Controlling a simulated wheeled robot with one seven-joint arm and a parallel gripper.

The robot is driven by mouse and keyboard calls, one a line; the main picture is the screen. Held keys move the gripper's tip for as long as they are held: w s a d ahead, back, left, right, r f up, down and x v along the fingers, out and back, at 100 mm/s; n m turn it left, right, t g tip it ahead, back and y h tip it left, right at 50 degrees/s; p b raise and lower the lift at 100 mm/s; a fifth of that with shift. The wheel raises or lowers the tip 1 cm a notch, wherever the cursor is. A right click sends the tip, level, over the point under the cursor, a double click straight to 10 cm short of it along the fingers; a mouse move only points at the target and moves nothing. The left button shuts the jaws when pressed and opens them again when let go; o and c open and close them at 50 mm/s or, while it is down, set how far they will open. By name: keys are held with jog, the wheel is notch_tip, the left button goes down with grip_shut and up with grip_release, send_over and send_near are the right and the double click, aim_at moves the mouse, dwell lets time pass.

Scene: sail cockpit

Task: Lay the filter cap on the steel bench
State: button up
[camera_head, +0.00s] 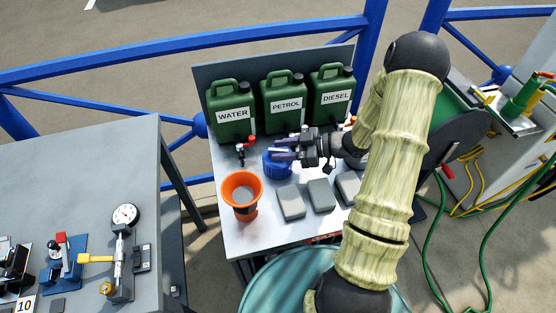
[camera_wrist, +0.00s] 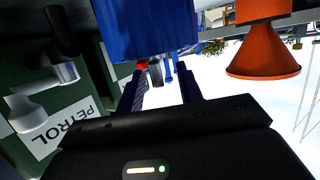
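A round blue cap, which I take to be the filter cap (camera_head: 277,166), is at the left-middle of the steel bench (camera_head: 262,238). It also shows large and close at the top of the wrist view (camera_wrist: 150,25). My gripper (camera_head: 283,153) reaches in from the right, its fingers across the top of the cap. In the wrist view the two fingers (camera_wrist: 160,88) stand apart with a gap between them, and their tips meet the cap's edge. The cap hides the contact, so I cannot tell whether it is held, or whether it rests on the bench.
Green WATER (camera_head: 231,116), PETROL (camera_head: 285,104) and DIESEL (camera_head: 331,97) cans line the back of the bench. An orange funnel (camera_head: 242,187) stands at front left. Several grey blocks (camera_head: 290,202) lie right of it. The front strip of bench is bare.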

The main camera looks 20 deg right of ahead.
jog(key=shift+x, duration=0.75)
grip_shut()
